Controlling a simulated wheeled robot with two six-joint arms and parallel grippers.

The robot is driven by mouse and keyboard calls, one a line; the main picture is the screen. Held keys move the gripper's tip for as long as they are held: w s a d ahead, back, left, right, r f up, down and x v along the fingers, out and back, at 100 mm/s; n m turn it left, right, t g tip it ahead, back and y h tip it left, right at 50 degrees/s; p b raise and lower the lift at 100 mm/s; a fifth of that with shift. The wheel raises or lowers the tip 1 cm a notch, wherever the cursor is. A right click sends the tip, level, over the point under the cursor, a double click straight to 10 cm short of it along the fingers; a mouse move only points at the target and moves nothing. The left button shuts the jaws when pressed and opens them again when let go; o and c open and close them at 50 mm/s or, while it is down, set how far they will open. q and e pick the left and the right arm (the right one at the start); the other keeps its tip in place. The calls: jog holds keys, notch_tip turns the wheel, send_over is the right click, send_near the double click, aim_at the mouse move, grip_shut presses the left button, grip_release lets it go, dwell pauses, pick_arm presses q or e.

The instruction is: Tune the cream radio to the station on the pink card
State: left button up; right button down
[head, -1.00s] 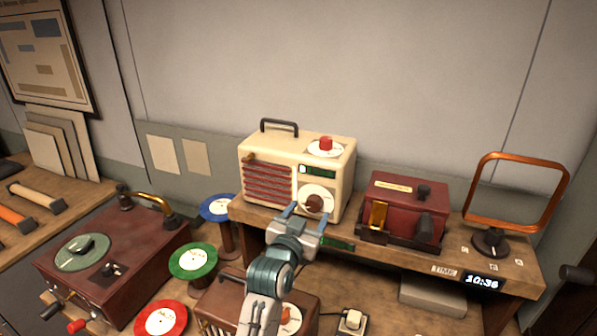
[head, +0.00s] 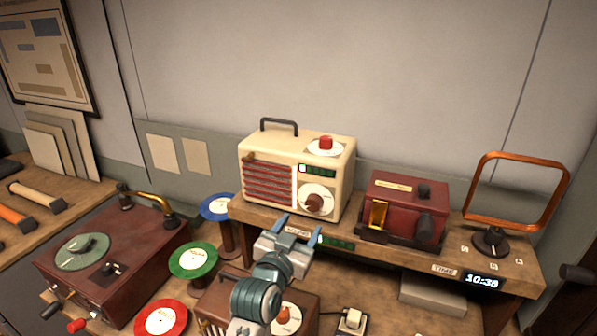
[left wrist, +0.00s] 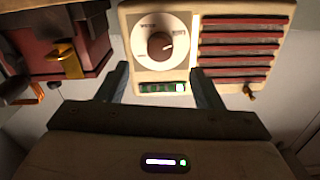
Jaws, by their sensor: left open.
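The cream radio (head: 270,152) stands on the raised wooden shelf, with red slats on the left of its front. Its brown tuning knob (head: 314,202) sits on a round white dial at the right of the front. A small green-lit window (head: 318,170) is above the dial. A red knob (head: 325,143) is on top. My left gripper (head: 300,226) is open and empty, below and in front of the brown knob, apart from it. The left wrist view shows the brown knob (left wrist: 160,45) ahead, beyond the two fingers. I cannot make out a pink card. My right gripper is not in view.
A dark red box (head: 405,205) with an amber piece stands right of the radio. A copper loop (head: 515,215) and a clock (head: 482,281) are further right. A brown radio (head: 222,300) is below, near my arm. Colored reels and a turntable case (head: 110,255) are left.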

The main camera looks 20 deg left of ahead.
aim_at(312, 206)
pick_arm(q)
jog(key=shift+n, duration=0.8)
jog(key=shift+w+d, duration=0.15)
jog(key=shift+w, duration=3.8)
jog(key=shift+r, duration=0.1)
jog(key=shift+c, duration=0.4)
jog(key=c, duration=0.6)
